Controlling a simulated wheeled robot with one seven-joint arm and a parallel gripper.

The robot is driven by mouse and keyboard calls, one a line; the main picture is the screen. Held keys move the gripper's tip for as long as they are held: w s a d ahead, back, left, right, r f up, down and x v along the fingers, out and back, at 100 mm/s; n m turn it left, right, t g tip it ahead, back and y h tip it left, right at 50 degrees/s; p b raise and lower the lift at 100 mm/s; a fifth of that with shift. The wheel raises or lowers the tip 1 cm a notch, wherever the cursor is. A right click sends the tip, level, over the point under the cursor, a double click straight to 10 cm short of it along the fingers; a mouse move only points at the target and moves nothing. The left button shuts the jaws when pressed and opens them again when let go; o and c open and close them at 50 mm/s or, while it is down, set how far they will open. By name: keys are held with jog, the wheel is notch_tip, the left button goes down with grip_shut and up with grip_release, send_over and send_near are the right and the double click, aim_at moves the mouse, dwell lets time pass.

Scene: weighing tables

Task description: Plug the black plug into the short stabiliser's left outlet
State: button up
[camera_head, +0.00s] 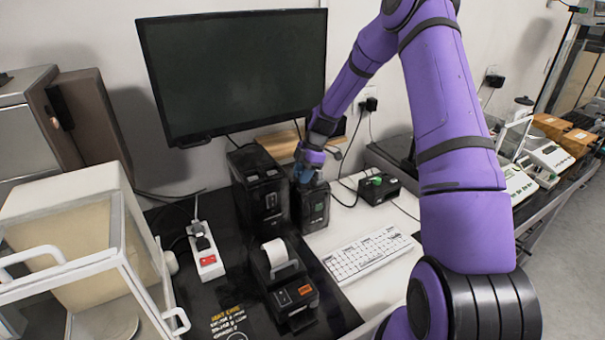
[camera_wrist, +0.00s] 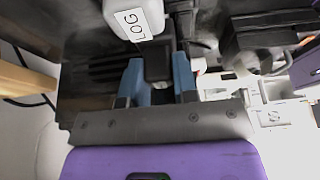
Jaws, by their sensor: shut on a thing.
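The short stabiliser (camera_head: 313,208) is the lower black box right of a taller black unit on the table in the head view. My gripper (camera_head: 308,172) is at the top of the short stabiliser, and the arm hides much of that area. In the wrist view the blue fingers of my gripper (camera_wrist: 158,80) are shut on the black plug (camera_wrist: 158,62), a small dark block between them. Dark housing lies close around the plug. I cannot tell whether the plug touches an outlet or sits in it, and the left outlet is hidden.
The taller black unit (camera_head: 258,185) stands close on the left. A label printer (camera_head: 283,285), a white power strip (camera_head: 206,252) and a keyboard (camera_head: 368,254) lie in front. A monitor (camera_head: 235,70) is behind.

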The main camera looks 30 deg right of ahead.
jog(key=shift+f, duration=0.4)
jog(key=o, duration=1.6)
jog(key=shift+v, duration=3.7)
